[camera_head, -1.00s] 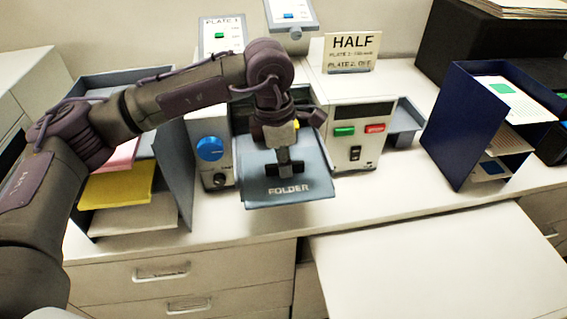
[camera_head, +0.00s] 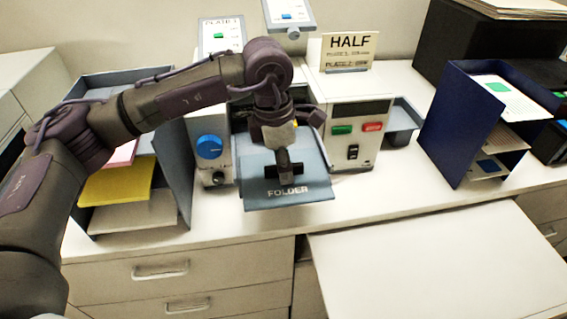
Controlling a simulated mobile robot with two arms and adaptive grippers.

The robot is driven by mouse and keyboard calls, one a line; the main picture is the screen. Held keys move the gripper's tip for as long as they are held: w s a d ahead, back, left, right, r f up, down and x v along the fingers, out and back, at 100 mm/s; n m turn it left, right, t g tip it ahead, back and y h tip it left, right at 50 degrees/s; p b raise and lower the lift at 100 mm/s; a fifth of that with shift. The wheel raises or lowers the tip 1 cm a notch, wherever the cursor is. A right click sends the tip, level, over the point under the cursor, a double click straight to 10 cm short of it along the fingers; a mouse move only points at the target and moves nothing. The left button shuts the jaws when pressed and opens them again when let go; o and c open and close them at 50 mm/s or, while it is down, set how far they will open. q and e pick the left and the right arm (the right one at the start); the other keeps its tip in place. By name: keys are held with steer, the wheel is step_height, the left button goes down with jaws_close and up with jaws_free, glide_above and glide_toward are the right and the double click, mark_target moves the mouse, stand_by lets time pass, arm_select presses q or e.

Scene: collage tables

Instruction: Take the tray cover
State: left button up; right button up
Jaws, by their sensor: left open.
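A grey-blue sloping cover (camera_head: 250,195) marked FOLDER sits at the front of a bench machine, between a panel with a blue knob and a panel with green and red buttons. My left gripper (camera_head: 284,168) reaches down in front of the cover, just above the FOLDER lettering. It is open. A short dark crosspiece shows at its tip; I cannot tell whether this is part of the fingers or a handle on the cover, or whether they touch. My arm hides part of the machine behind. My right gripper is not in view.
A grey rack with pink, yellow and beige sheets (camera_head: 118,187) stands at left. A navy rack (camera_head: 455,130) stands at right. A bare pale surface (camera_head: 440,265) juts out at front right.

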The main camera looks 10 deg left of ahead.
mark_target(276, 167)
arm_select(q)
step_height(276, 167, up, 12)
steer(key=a, duration=0.1)
steer(key=shift+s+a+f, duration=0.15)
steer(key=shift+s, duration=0.15)
